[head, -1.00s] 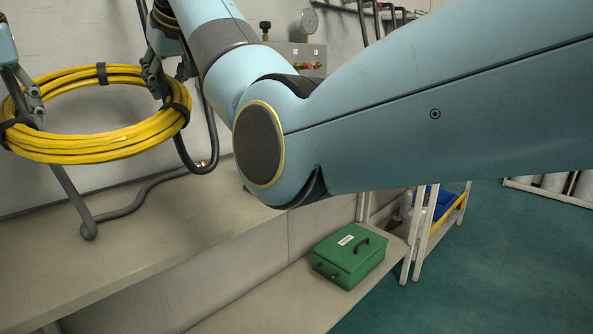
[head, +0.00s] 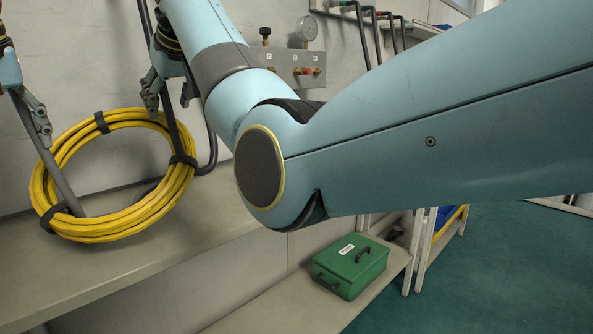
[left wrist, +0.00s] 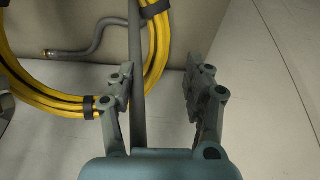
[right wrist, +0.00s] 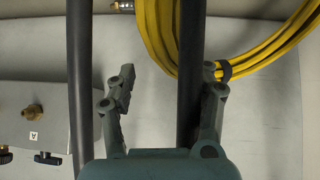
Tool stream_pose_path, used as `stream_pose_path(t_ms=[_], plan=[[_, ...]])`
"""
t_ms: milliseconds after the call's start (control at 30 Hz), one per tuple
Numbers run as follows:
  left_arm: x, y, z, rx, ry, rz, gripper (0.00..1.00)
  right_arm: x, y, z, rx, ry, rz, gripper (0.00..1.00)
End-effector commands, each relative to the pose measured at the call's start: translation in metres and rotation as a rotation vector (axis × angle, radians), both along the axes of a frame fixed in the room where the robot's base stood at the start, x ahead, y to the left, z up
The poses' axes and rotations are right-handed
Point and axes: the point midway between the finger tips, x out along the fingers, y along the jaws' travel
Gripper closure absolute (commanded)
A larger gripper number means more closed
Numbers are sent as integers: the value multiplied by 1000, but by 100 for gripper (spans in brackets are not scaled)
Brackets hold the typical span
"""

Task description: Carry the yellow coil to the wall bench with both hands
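The yellow coil (head: 125,222), with black straps, is tilted steeply over the wall bench (head: 225,212) in the head view. Its lower edge appears to rest on the bench top, but the contact is unclear. My left gripper (left wrist: 160,78) is open; in the head view a finger (head: 42,122) shows just above the coil's left side. My right gripper (right wrist: 168,80) is open; in the head view it (head: 168,98) is above the coil's upper right side. The coil also shows beyond the fingers in the left wrist view (left wrist: 155,60) and right wrist view (right wrist: 262,60).
Dark hoses (right wrist: 190,80) hang near my right gripper, one crossing between its fingers in view. A gauge panel (head: 290,65) is on the wall. A green case (head: 350,265) sits on a lower shelf. The bench top right of the coil is clear.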

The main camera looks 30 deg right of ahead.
Motion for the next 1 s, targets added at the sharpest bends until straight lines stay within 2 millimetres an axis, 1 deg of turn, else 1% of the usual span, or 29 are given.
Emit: stream_pose_path(t_ms=[200, 500, 833, 1000], plan=[[0, -1, 0, -1, -1, -2, 43, 0, 1, 0, 1, 0, 2, 43], [0, -1, 0, -2, -2, -2, 4, 0, 1, -1, 1, 2, 3, 43], [0, -1, 2, -2, -3, -2, 4, 0, 1, 1, 1, 2, 3, 43], [0, -1, 13, -2, -7, -2, 4, -1, 1, 12, 1, -3, 2, 43]])
